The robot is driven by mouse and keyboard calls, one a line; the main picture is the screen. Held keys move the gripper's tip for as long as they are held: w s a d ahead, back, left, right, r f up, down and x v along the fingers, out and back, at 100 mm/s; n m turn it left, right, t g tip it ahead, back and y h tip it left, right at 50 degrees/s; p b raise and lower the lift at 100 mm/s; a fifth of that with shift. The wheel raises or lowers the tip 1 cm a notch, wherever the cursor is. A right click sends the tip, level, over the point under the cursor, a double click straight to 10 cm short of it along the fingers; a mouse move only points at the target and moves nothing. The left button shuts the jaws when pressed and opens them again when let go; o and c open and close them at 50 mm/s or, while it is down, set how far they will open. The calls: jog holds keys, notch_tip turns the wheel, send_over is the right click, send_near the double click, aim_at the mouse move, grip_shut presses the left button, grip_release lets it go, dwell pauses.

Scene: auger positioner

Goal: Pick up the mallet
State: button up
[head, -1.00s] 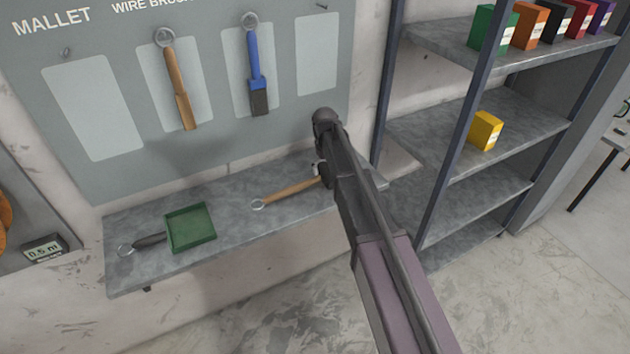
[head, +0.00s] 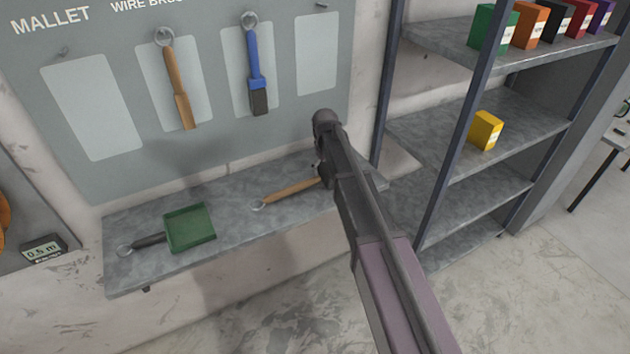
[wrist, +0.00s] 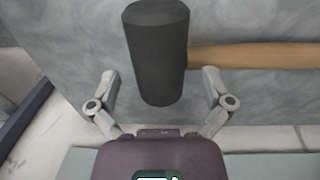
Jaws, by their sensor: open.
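The mallet lies on the grey wall shelf. In the head view its wooden handle (head: 288,193) points left, ending in a ring, and its head is hidden behind my arm. In the wrist view the dark cylindrical mallet head (wrist: 157,55) stands out in the middle, with the wooden handle (wrist: 255,55) running off to the right. My gripper (wrist: 160,84) is open, one finger on each side of the mallet head, with gaps showing on both sides. I cannot tell how far the fingertips are above the shelf. The fingers are hidden in the head view.
A green dustpan-like tool (head: 189,228) lies on the left of the shelf (head: 235,240). A wooden-handled tool (head: 179,85) and a blue brush (head: 255,65) hang on the board above. A rack (head: 470,190) with boxes stands at the right.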

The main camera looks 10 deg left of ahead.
jog(key=shift+c, duration=0.2)
jog(key=c, duration=1.2)
jog(key=shift+r, duration=0.15)
notch_tip(320, 180, up, 4)
jog(key=p, duration=0.4)
jog(key=shift+r, duration=0.1)
jog(key=s+d, duration=0.1)
jog(key=s, duration=0.4)
jog(key=s+d+p, duration=0.1)
jog(key=s, duration=0.4)
jog(key=s+d+r, duration=0.1)
jog(key=s, duration=0.4)
jog(key=shift+s, duration=0.35)
